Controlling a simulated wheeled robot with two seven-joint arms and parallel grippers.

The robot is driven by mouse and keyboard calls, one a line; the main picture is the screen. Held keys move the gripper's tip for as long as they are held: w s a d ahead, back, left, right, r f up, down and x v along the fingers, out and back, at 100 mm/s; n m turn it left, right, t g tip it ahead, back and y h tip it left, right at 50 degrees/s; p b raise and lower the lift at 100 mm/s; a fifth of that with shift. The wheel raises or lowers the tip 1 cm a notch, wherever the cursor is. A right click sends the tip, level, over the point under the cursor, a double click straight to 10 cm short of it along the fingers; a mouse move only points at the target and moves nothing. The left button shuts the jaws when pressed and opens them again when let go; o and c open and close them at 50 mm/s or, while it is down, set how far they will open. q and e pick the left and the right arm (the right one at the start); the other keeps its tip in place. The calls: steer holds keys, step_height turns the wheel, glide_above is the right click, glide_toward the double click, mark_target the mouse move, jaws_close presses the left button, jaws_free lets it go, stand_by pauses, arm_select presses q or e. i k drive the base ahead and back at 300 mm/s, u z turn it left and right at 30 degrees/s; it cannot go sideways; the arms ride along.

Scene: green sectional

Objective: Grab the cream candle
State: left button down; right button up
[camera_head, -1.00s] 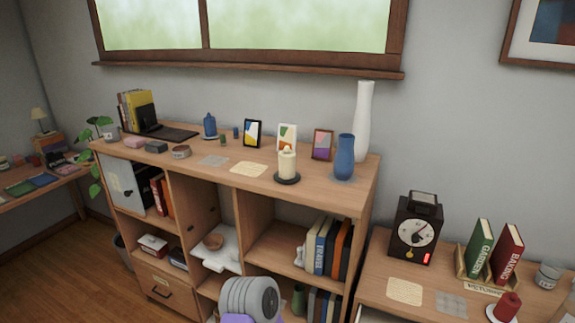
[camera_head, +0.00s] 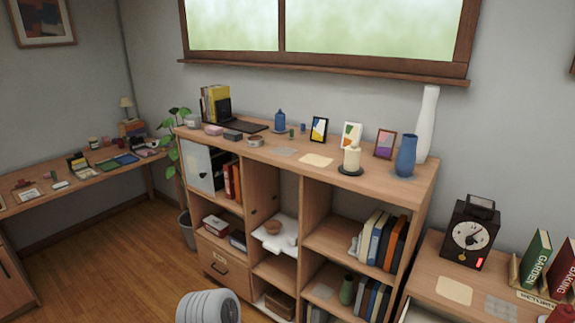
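The cream candle (camera_head: 352,159) stands upright on a dark round dish (camera_head: 350,171) on top of the wooden shelf unit (camera_head: 402,193), toward the right end and near the front edge. Its whole side facing me is visible. Neither gripper shows in the head view. A grey ribbed rounded part (camera_head: 208,308) at the bottom edge looks like part of my own arm, far below and to the left of the candle.
Behind the candle stand picture frames (camera_head: 384,145), a blue vase (camera_head: 405,156) and a tall white vase (camera_head: 427,124). A cream mat (camera_head: 316,160) lies left of it. A lower table at right holds a black clock (camera_head: 470,232). Open wooden floor (camera_head: 120,270) lies at left.

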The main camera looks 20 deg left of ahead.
mark_target(351, 161)
steer(key=u, duration=1.5)
steer(key=i, duration=0.9)
steer(key=z, duration=0.15)
